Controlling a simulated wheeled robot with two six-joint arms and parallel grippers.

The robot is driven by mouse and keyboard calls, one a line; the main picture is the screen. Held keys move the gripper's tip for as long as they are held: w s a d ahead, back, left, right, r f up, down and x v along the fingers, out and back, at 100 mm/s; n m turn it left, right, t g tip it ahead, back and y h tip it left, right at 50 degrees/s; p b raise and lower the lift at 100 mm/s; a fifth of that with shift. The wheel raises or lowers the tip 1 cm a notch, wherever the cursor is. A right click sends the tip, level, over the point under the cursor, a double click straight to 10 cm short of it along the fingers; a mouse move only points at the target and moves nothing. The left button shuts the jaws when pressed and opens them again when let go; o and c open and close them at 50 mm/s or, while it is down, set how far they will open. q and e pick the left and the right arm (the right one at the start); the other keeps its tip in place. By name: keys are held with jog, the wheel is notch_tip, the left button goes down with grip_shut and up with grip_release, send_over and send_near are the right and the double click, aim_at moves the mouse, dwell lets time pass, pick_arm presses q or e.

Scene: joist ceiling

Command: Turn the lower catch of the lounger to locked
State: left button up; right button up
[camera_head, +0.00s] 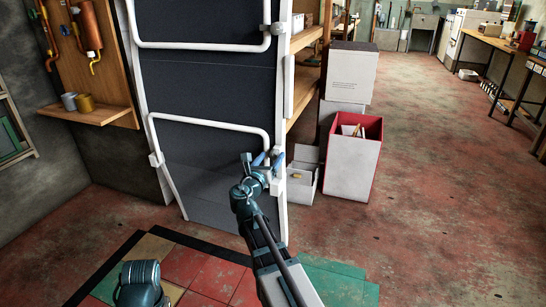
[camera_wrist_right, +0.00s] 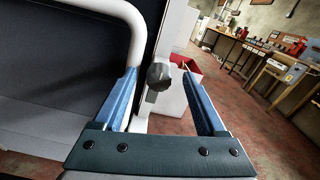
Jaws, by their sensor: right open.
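The lounger (camera_head: 205,90) stands upright, with dark fabric panels in a white frame and two white tube loops. A grey knob-like catch (camera_head: 278,28) sits high on its right rail. The lower catch is a dark grey knob (camera_wrist_right: 158,76) on the white right rail in the right wrist view; in the head view my gripper largely covers it. My right gripper (camera_head: 267,159) is at this lower right corner. Its blue fingers are open, one on each side of the knob, with visible gaps.
A red-and-white box (camera_head: 352,165) and a small open carton (camera_head: 301,177) stand right of the lounger, beside wooden shelving (camera_head: 305,75). A wooden wall panel with a shelf (camera_head: 95,113) is at left. The floor (camera_head: 430,200) on the right is clear.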

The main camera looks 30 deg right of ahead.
jog(key=shift+x, duration=0.8)
grip_shut()
